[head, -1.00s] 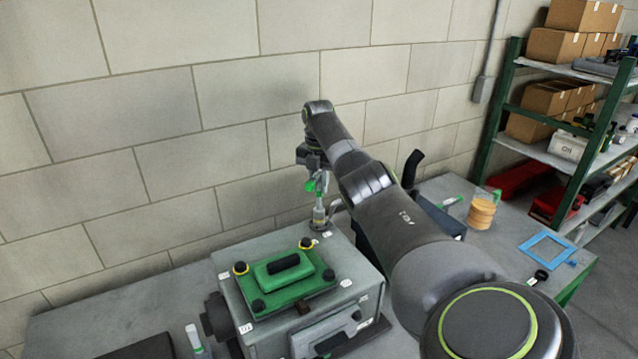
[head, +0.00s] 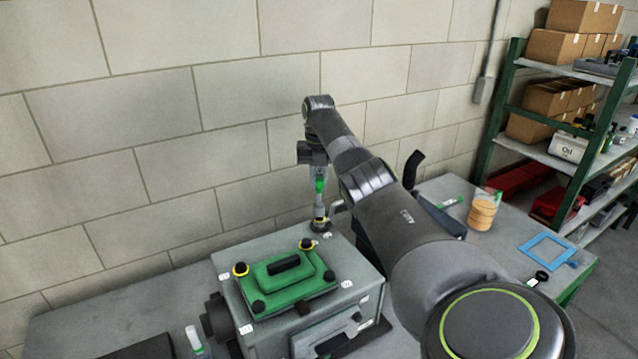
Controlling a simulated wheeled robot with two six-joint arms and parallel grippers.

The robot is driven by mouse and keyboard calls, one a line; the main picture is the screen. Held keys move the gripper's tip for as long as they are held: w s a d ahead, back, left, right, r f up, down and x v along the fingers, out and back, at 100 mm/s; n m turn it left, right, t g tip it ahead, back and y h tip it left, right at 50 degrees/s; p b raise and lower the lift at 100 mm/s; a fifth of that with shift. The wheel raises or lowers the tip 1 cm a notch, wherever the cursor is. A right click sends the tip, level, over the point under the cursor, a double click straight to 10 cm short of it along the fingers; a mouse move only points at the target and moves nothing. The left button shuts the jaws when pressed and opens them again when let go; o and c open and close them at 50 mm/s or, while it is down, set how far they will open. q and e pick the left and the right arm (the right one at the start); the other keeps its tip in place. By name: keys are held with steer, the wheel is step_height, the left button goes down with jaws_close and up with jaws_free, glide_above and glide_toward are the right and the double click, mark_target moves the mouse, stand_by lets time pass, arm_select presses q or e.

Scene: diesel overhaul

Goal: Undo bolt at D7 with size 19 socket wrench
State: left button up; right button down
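My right arm reaches over the grey engine block (head: 345,262) from the right. Its gripper (head: 319,172) points down at the block's back corner and is shut on a socket wrench (head: 319,204) with a green band. The wrench stands upright with its lower end at a fitting on the block's back corner. The bolt under it is hidden, and I cannot read the label there. A green cover (head: 290,283) with yellow-ringed and black knobs lies on top of the block. My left gripper is out of view.
A jar of orange liquid (head: 482,211), a blue frame (head: 547,249) and a green-handled tool (head: 449,202) are on the bench to the right. A white-capped bottle (head: 194,340) stands at the front left. A shelf with cardboard boxes (head: 556,47) stands at the right.

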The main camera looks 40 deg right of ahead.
steer(key=shift+m, duration=1.8)
steer(key=m, duration=0.7)
steer(key=shift+m, duration=0.4)
steer(key=m, duration=0.7)
steer(key=shift+s+m, duration=0.1)
steer(key=shift+m, duration=0.3)
steer(key=m, duration=0.7)
steer(key=shift+m, duration=2.3)
